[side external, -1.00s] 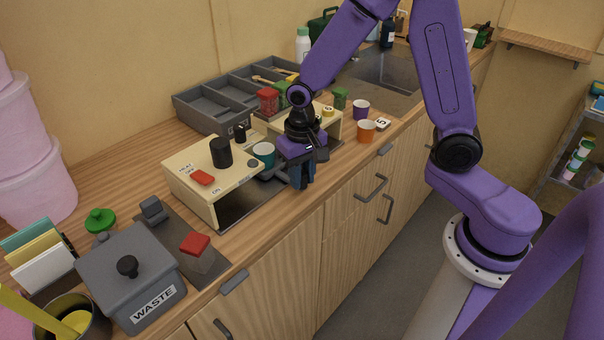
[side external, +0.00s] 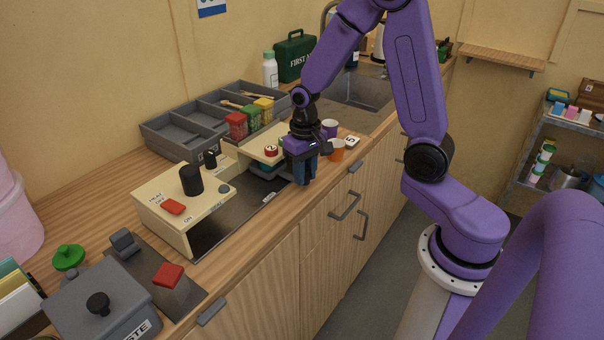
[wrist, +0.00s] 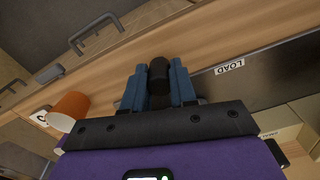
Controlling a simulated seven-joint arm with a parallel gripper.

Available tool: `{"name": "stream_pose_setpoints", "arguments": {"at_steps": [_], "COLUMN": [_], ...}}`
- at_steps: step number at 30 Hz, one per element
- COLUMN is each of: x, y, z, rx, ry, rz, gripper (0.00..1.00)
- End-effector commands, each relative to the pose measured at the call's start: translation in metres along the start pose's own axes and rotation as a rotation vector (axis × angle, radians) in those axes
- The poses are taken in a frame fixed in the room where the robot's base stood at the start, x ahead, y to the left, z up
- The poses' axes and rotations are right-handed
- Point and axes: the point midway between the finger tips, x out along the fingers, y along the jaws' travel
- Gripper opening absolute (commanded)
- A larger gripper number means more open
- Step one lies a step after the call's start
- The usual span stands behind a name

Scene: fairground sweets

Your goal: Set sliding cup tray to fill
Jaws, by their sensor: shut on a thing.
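The cream machine (side external: 200,200) stands on the counter, with a dark rail plate (side external: 228,222) running along its front. My gripper (side external: 305,178) is at the right end of the machine, in front of its smaller cream block (side external: 268,146). In the wrist view my gripper (wrist: 158,88) is shut on a black cylindrical handle (wrist: 158,70). A teal and grey thing (side external: 262,170), seemingly the cup on its tray, shows under the smaller block; my gripper and the block hide much of it. A LOAD label (wrist: 230,67) lies on the plate in the wrist view.
An orange cup (side external: 336,150) and a purple cup (side external: 329,129) stand right of my gripper; the orange one shows close in the wrist view (wrist: 70,110). Red, green and yellow containers (side external: 237,124) stand behind. The dark plate left of my gripper is clear.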

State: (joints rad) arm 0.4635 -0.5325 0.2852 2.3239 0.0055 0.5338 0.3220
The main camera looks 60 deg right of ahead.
Motion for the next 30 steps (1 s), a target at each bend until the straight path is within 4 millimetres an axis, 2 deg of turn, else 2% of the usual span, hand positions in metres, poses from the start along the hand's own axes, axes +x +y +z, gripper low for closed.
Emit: {"name": "stream_pose_setpoints", "arguments": {"at_steps": [1,2,3,4,13,17,23,30], "x": [-0.001,-0.001,-0.001,-0.001,-0.001,-0.009,-0.039,-0.089], "y": [0.006,0.006,0.006,0.006,0.004,0.003,0.003,0.003], "z": [-0.003,-0.003,-0.003,-0.003,-0.002,-0.002,-0.003,-0.002], "rx": [0.007,0.008,0.008,0.008,0.005,0.004,0.005,0.005], "ry": [0.007,0.007,0.007,0.007,0.004,0.007,0.011,0.012], "rz": [0.003,0.003,0.003,0.003,0.002,0.001,0.000,0.000], "gripper": [0.00,0.36,0.49,0.52,0.52,0.52,0.52,0.52]}}
